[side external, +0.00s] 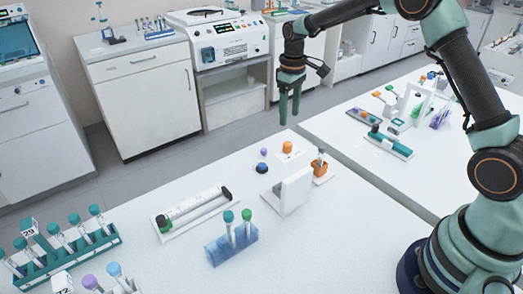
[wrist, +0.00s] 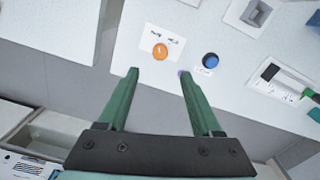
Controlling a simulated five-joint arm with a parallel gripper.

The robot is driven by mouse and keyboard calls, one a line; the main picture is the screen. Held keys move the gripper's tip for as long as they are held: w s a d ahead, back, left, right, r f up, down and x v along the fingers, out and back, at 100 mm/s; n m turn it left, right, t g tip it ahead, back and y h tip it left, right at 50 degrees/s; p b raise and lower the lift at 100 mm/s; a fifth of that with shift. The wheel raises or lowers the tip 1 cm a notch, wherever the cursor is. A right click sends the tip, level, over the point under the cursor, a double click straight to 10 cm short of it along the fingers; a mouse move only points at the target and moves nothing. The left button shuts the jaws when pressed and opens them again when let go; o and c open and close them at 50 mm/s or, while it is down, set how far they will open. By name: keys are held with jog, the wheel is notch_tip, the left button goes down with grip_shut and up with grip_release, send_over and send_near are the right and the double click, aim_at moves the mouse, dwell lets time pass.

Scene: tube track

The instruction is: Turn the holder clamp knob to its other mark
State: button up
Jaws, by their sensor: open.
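An orange knob (side external: 288,146) sits on a white plate near the table's far edge. In the wrist view the orange knob (wrist: 160,51) has two small dark labels beside it, too small to read. I cannot tell which mark it points to. My gripper (side external: 289,122) hangs above and beyond the knob, fingers pointing down, apart from it. In the wrist view the two green fingers of my gripper (wrist: 158,72) are spread and empty, with the knob ahead between their lines.
A dark blue knob (side external: 262,168) and a small purple piece (side external: 263,152) are close by. A white upright bracket (side external: 290,192), an orange holder (side external: 320,168), a blue tube rack (side external: 232,244) and a tray with a tube (side external: 193,212) stand nearer.

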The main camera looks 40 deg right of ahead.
jog(key=shift+r, duration=1.15)
jog(key=s+a+r+m+t, duration=0.2)
jog(key=s+a+r+t, duration=0.1)
jog(key=s+r, duration=0.85)
jog(key=s+a+m+t, duration=0.1)
jog(key=s+t, duration=0.1)
jog(key=s, duration=0.9)
jog(key=shift+t, duration=0.3)
